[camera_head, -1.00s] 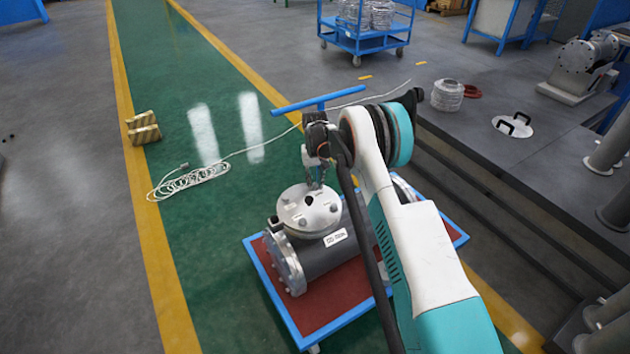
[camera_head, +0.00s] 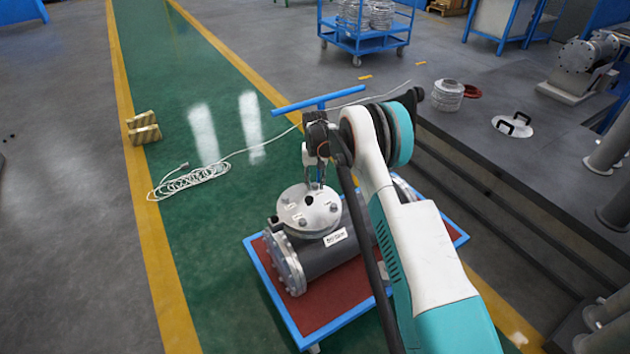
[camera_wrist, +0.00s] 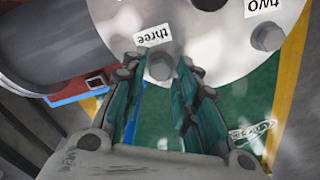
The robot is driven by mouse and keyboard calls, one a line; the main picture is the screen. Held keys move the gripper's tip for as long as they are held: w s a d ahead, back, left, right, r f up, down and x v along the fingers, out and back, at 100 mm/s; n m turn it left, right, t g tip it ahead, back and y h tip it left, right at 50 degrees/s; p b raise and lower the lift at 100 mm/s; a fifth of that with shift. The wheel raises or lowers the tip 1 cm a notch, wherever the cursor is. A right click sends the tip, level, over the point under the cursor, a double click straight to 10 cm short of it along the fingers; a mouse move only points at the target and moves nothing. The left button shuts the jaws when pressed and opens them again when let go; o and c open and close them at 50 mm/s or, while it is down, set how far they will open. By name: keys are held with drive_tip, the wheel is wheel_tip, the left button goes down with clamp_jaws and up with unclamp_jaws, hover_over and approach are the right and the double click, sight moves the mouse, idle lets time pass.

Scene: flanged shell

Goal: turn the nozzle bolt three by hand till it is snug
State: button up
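The nozzle bolt three (camera_wrist: 159,67) is a grey hex head at the rim of the round flange cover (camera_wrist: 215,45), beside an upside-down "three" label (camera_wrist: 154,36) in the wrist view. My gripper (camera_wrist: 160,69) has one fingertip on each side of this bolt head, with a gap about as wide as the head. I cannot tell whether the fingertips touch it. In the head view my gripper (camera_head: 317,183) points down at the far edge of the cover (camera_head: 309,211), and the bolt is hidden there.
The grey flanged shell (camera_head: 325,260) lies on a blue-edged cart with a red top (camera_head: 340,300). A white cable (camera_head: 190,182) lies on the green floor at left. A dark raised platform (camera_head: 480,130) is at right.

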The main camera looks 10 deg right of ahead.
idle(0.3)
wheel_tip(320, 180, up, 12)
idle(0.5)
idle(0.3)
wheel_tip(320, 180, up, 16)
drive_tip(key=t, duration=0.2)
hover_over(315, 184)
drive_tip(key=s, duration=0.8)
drive_tip(key=s+r+n+t, duration=0.1)
drive_tip(key=s+r, duration=0.8)
drive_tip(key=s, duration=0.2)
drive_tip(key=s+r+t, duration=0.2)
drive_tip(key=s+r, duration=0.1)
drive_tip(key=s, duration=1.1)
drive_tip(key=s+f+n+t, duration=0.1)
drive_tip(key=s+f, duration=0.4)
drive_tip(key=s, duration=0.9)
drive_tip(key=shift+s+f+n+t, duration=0.15)
drive_tip(key=shift+n+t, duration=0.15)
drive_tip(key=shift+t, duration=0.3)
